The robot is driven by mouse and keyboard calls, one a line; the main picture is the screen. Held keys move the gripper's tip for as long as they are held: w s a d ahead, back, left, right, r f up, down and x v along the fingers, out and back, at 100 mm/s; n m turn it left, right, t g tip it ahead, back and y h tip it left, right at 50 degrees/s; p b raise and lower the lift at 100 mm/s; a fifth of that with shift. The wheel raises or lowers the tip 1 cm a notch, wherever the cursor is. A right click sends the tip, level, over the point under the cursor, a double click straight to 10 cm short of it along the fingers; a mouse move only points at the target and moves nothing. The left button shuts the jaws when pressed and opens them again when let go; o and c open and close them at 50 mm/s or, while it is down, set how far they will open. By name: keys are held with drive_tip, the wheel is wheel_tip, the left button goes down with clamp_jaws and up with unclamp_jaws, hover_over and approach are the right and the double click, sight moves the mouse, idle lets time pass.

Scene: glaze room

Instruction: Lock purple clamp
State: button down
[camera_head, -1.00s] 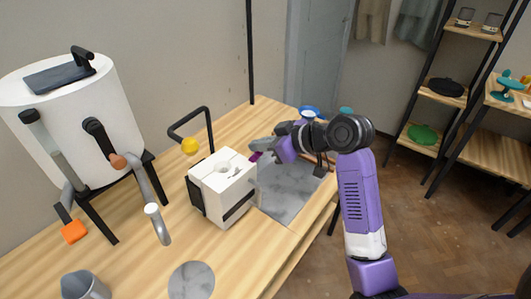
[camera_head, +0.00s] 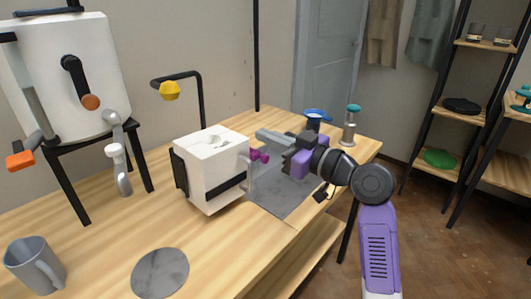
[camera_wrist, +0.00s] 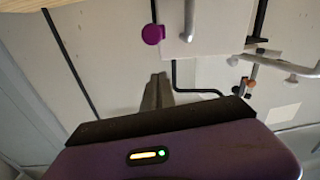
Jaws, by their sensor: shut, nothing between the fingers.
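The purple clamp shows as a magenta knob (camera_head: 260,156) on the right side of a white box-shaped device (camera_head: 212,165) on the table. In the wrist view the knob (camera_wrist: 153,34) is near the top centre, beside the white device (camera_wrist: 208,35). My gripper (camera_head: 262,135) reaches in from the right, with its fingers just above the knob in the head view. In the wrist view my closed fingers (camera_wrist: 158,78) point toward the knob, with a gap between them in the picture. My gripper is shut and empty. Whether the clamp is locked cannot be told.
A wooden table (camera_head: 115,240) carries a grey mug (camera_head: 35,267), a round marble disc (camera_head: 160,274) and a grey slab (camera_head: 285,195). A white urn (camera_head: 70,85) stands at the left. A black bent rod with a yellow knob (camera_head: 170,90) rises behind the device.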

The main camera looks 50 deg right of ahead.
drive_tip(key=f+t+b, duration=0.1)
drive_tip(key=f+b, duration=0.1)
drive_tip(key=b, duration=0.2)
drive_tip(key=s+f+t+b, duration=0.1)
drive_tip(key=b, duration=0.4)
drive_tip(key=s+f+t+b, duration=0.1)
drive_tip(key=f+b, duration=0.1)
drive_tip(key=b, duration=0.2)
drive_tip(key=shift+a+f, duration=0.1)
drive_tip(key=shift+f, duration=0.2)
drive_tip(key=shift+f+b, duration=0.2)
drive_tip(key=shift+b, duration=0.15)
drive_tip(key=shift+w, duration=0.1)
